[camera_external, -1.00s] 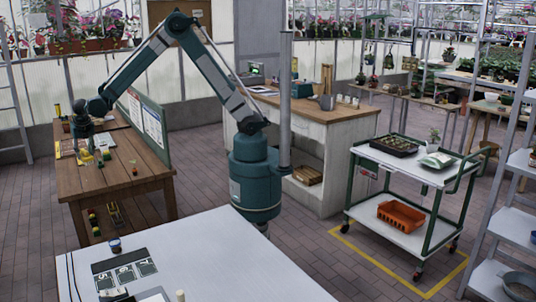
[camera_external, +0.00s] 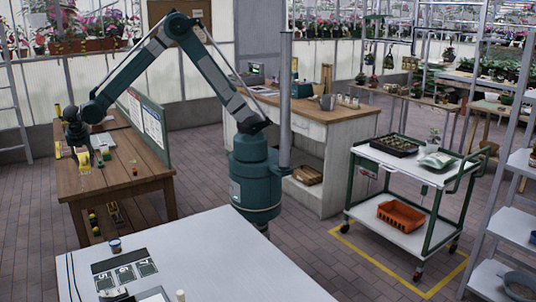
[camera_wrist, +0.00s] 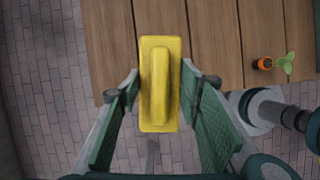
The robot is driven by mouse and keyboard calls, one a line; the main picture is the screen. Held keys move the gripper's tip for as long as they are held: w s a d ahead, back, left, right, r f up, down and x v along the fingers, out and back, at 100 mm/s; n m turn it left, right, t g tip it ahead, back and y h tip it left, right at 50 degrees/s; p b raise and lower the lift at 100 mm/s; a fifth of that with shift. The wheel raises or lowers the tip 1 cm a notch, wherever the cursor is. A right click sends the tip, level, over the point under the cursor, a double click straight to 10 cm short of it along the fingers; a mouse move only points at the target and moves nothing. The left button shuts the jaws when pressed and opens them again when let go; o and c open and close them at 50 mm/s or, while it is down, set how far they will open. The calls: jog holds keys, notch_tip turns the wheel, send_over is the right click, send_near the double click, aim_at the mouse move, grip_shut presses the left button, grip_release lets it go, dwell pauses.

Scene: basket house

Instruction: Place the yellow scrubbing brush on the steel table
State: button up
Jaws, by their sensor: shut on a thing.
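The yellow scrubbing brush (camera_wrist: 160,112) is a rectangular yellow block with a raised ridge along its middle. It sits between the fingers of my gripper (camera_wrist: 160,84), which is shut on it, and the wooden table lies below in the wrist view. In the external view my gripper (camera_external: 79,146) is over the wooden table at the left, with a small patch of yellow at its tip. I cannot tell how far the brush is from the tabletop. A pale grey table (camera_external: 215,265), likely the steel table, stands in the foreground.
The wooden table (camera_external: 140,185) has a green-framed board (camera_external: 148,125) along its right side. A small potted seedling (camera_wrist: 264,63) stands to the right of the brush. The pale table carries a dark numbered mat (camera_external: 125,270) and a small blue jar (camera_external: 115,246); its right part is clear.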

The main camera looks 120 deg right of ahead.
jog(key=s+a+m+g+y, duration=0.1)
jog(key=s+a+m+y, duration=0.3)
jog(key=a, duration=0.9)
jog(key=s+a+m+g+h, duration=0.15)
jog(key=a+m, duration=0.55)
jog(key=a, duration=0.7)
jog(key=s+a+m+g+y, duration=0.2)
jog(key=s+a+m, duration=0.25)
jog(key=a, duration=0.85)
jog(key=s+a+m+t+y+b, duration=0.1)
jog(key=s+a+m+t+y, duration=0.3)
jog(key=s+a+m, duration=1.3)
jog(key=s+a, duration=1)
jog(key=s, duration=0.1)
jog(key=shift+s+a+m+t+y+b, duration=0.25)
jog(key=shift+s+m+t+y+b, duration=0.1)
jog(key=shift+s, duration=0.05)
jog(key=shift+f, duration=0.15)
jog(key=shift+f+b, duration=0.7)
jog(key=shift+f, duration=2.1)
jog(key=shift+f, duration=0.1)
jog(key=shift+f+b, duration=0.55)
jog(key=shift+f, duration=1.45)
jog(key=shift+f, duration=0.1)
